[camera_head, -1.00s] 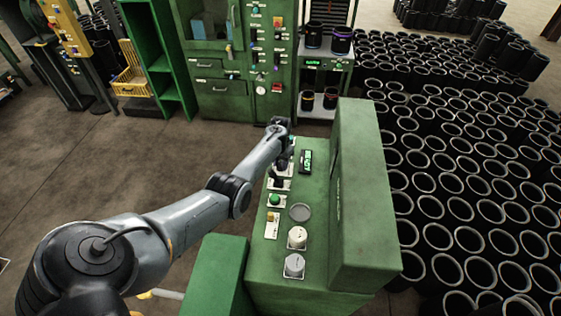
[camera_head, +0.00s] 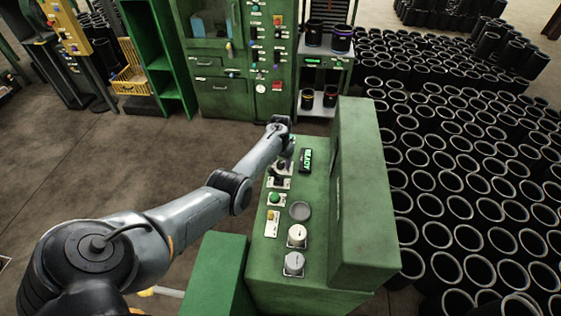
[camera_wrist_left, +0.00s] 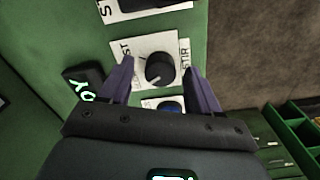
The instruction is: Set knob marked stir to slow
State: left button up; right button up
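The stir knob (camera_wrist_left: 160,68) is a round black knob with a white pointer line, on a white plate marked STIR at the right. Letters ending in ST show at the plate's left; the other markings are hidden or too small to read. The pointer slants toward the lower left in the left wrist view. My left gripper (camera_wrist_left: 160,78) is open, with one finger on each side of the knob and gaps to both. In the head view my left gripper (camera_head: 283,160) is over the far end of the green console (camera_head: 315,235). My right gripper is not in view.
Nearer are a green button (camera_head: 274,198), a grey disc (camera_head: 300,211) and two pale round dials. A tall green panel (camera_head: 360,200) rises at the right. Black sleeves (camera_head: 470,200) fill the floor beyond.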

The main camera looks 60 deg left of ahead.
aim_at(280, 163)
pick_arm(q)
jog(key=shift+r, duration=0.65)
notch_tip(280, 163, up, 10)
jog(key=p, duration=0.1)
jog(key=shift+f, duration=0.25)
